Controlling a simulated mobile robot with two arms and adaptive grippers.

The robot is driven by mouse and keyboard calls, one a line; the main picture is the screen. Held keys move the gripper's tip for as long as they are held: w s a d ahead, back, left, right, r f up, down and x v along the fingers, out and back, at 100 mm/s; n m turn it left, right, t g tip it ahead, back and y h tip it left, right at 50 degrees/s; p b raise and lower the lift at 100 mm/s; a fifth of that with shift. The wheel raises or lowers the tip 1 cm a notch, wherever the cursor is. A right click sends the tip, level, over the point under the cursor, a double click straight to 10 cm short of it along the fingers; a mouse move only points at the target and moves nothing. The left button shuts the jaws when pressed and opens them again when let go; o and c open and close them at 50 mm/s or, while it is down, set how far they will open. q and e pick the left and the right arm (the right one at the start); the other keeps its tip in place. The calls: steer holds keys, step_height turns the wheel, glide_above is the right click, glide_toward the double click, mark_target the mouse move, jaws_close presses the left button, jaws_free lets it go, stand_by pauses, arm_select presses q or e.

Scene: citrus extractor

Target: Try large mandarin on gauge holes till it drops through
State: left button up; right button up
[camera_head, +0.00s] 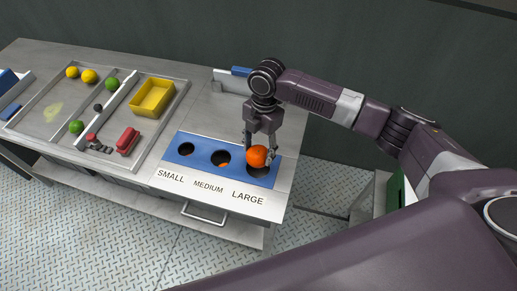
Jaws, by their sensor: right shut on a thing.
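An orange mandarin (257,156) is between the fingers of my right gripper (260,154), which is shut on it. It is over the hole labelled LARGE at the right end of the blue gauge plate (206,168). I cannot tell whether it touches the plate. The gauge has three dark round holes, labelled SMALL, MEDIUM and LARGE on the white strip (209,189) in front. A bit of orange (224,165) shows inside the medium hole. My left gripper is out of view.
A metal tray to the left holds a yellow bin (153,97), a red block (127,141), and yellow and green fruits (89,76). A blue and metal piece (234,76) stands behind the gauge. The bench's right edge is close to the gauge.

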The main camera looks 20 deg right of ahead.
steer(key=shift+f, duration=0.2)
steer(key=shift+f+b, duration=0.55)
steer(key=shift+f, duration=0.7)
steer(key=shift+f, duration=0.15)
steer(key=o, duration=1.5)
steer(key=r, duration=0.8)
steer(key=d+r, duration=0.1)
steer(key=r, duration=0.3)
steer(key=shift+w+d, duration=0.1)
steer(key=shift+w, duration=0.25)
